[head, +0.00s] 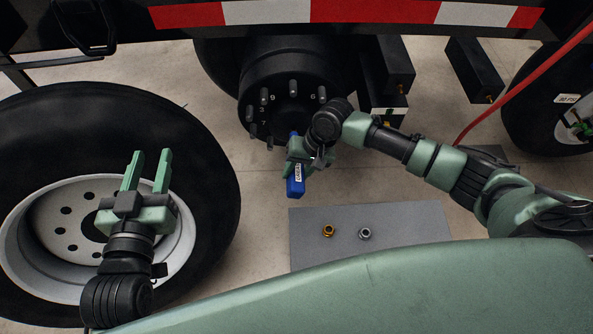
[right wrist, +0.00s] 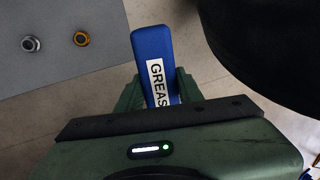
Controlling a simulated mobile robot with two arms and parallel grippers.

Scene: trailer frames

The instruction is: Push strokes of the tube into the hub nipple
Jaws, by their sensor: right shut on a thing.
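A blue grease tube (head: 296,181) with a white label is held by my right gripper (head: 303,160), which is shut on it just below the wheel hub (head: 293,100). The tube also shows in the right wrist view (right wrist: 152,55), between the fingers, with the letters "GREAS" readable. The black hub carries several studs and white numbers on its face. I cannot make out the nipple; the right arm covers the hub's lower right part. I cannot tell whether the tube touches the hub. My left gripper (head: 148,172) is open and empty, in front of the wheel at the left.
A large tyre with a pale rim (head: 190,130) stands at the left. A grey mat (head: 410,225) on the floor bears a gold fitting (head: 328,231) and a silver fitting (head: 365,233). Black boxes (head: 472,70) hang right of the hub, and a red hose (head: 522,82) runs at the right.

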